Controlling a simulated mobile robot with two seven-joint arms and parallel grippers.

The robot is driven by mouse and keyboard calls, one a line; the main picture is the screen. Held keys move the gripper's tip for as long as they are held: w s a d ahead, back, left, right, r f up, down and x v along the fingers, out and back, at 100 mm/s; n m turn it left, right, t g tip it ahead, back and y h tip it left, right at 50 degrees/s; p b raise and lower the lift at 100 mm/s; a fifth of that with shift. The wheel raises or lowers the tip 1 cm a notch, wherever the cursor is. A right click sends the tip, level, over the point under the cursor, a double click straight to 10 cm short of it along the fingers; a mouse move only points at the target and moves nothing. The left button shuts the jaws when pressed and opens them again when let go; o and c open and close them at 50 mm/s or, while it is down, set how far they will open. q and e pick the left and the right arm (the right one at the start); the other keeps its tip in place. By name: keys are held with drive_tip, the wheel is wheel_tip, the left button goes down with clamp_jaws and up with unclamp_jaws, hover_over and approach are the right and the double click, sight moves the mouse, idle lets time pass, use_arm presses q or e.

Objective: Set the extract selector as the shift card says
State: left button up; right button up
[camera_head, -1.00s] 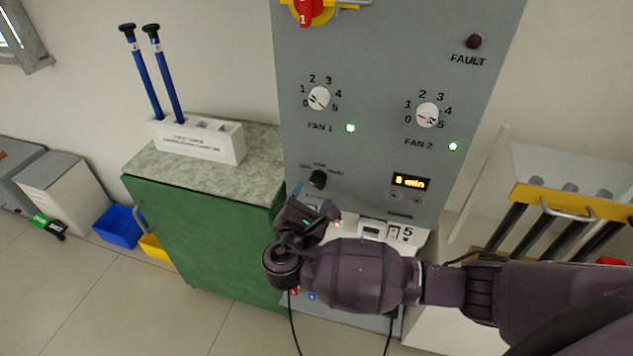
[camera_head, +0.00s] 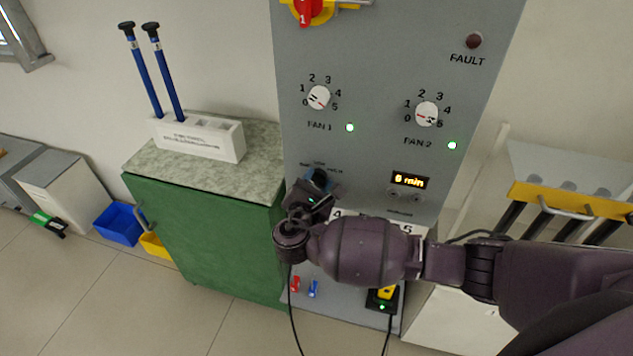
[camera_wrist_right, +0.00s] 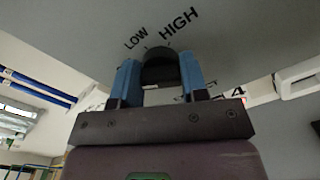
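The dark extract selector knob (camera_head: 319,177) sits low on the left of the grey panel. In the right wrist view the knob (camera_wrist_right: 160,68) stands below the printed words LOW and HIGH; its pointer does not show clearly. My right gripper (camera_head: 312,190) is at the knob. In the wrist view its two blue fingers (camera_wrist_right: 160,78) lie on either side of the knob, against its sides with no clear gap. A white strip with printed characters (camera_head: 405,229) is mostly hidden behind my right arm; I cannot tell whether it is the shift card. My left gripper is not in view.
Above are the FAN 1 dial (camera_head: 318,97), the FAN 2 dial (camera_head: 427,114) and a lit minutes display (camera_head: 409,180). A green cabinet (camera_head: 205,230) stands close on the left, and a yellow-fronted rack (camera_head: 570,202) on the right.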

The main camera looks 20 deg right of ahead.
drive_tip(key=shift+c, duration=0.8)
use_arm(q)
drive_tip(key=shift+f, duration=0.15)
use_arm(e)
drive_tip(key=shift+f+m, duration=0.1)
drive_tip(key=shift+m, duration=0.2)
drive_tip(key=shift+f+m+b, duration=0.1)
drive_tip(key=shift+m+b, duration=0.6)
drive_tip(key=shift+m, duration=0.3)
drive_tip(key=m+b, duration=0.1)
drive_tip(key=m, duration=0.1)
drive_tip(key=shift+s+f+m+b, duration=0.1)
drive_tip(key=shift+m+b, duration=0.2)
drive_tip(key=shift+b, duration=0.05)
drive_tip(key=m+b, duration=0.2)
drive_tip(key=m, duration=0.1)
drive_tip(key=shift+f+m, duration=0.1)
drive_tip(key=shift+m, duration=0.2)
drive_tip(key=shift+m+b, duration=1.1)
drive_tip(key=shift+m, duration=0.3)
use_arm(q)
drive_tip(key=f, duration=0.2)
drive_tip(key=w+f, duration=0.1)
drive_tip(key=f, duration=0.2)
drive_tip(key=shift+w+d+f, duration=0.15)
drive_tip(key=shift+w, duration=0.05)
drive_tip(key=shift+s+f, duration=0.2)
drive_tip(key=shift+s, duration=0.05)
